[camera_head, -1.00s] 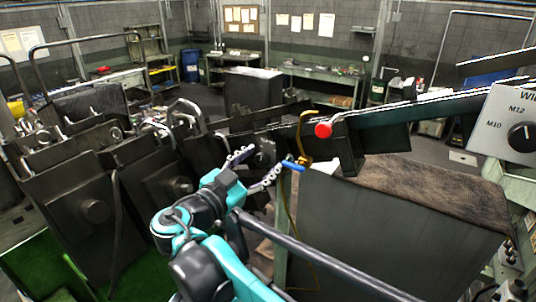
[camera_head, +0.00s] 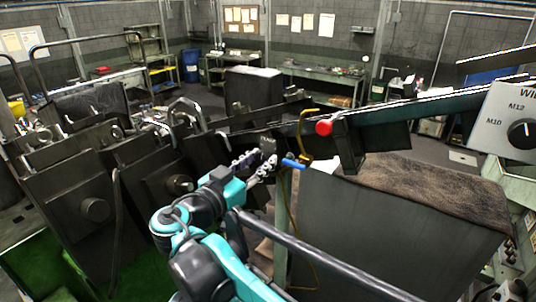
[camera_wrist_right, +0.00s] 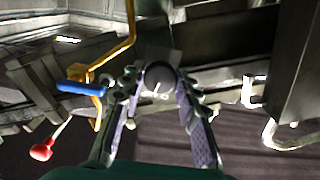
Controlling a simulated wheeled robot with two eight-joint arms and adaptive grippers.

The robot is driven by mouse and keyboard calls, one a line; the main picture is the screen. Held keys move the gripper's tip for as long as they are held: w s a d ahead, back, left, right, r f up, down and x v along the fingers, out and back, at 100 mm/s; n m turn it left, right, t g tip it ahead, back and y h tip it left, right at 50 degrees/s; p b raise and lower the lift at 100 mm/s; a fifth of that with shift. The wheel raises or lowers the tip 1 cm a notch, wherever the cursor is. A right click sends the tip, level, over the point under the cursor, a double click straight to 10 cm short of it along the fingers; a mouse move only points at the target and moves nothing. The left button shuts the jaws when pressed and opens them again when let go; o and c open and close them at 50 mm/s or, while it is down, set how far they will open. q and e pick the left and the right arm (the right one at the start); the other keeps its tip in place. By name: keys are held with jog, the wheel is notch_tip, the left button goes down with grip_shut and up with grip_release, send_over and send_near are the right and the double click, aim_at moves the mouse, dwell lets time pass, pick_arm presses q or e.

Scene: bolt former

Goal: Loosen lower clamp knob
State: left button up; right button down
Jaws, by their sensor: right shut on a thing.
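The clamp knob (camera_head: 267,146) is a small dark knob on the black sloping rail in the head view. My right gripper (camera_head: 261,158) is at the knob, with one finger on each side. In the right wrist view, the gripper (camera_wrist_right: 156,88) is shut on the knob, and its fingertips cover the knob's sides. My left gripper is not in view.
A blue handle (camera_head: 293,163) and a yellow bent rod (camera_head: 303,130) sit just right of the knob. A red ball (camera_head: 324,127) is beyond them. A control panel (camera_head: 510,120) is at the far right.

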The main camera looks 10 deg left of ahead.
jog(key=m, duration=0.3)
jog(key=shift+m, duration=0.4)
jog(key=m, duration=0.3)
jog(key=shift+m, duration=0.4)
jog(key=c, duration=1)
grip_release()
jog(key=shift+w, duration=0.1)
jog(key=shift+o, duration=0.2)
jog(key=v, duration=0.8)
jog(key=shift+b, duration=0.35)
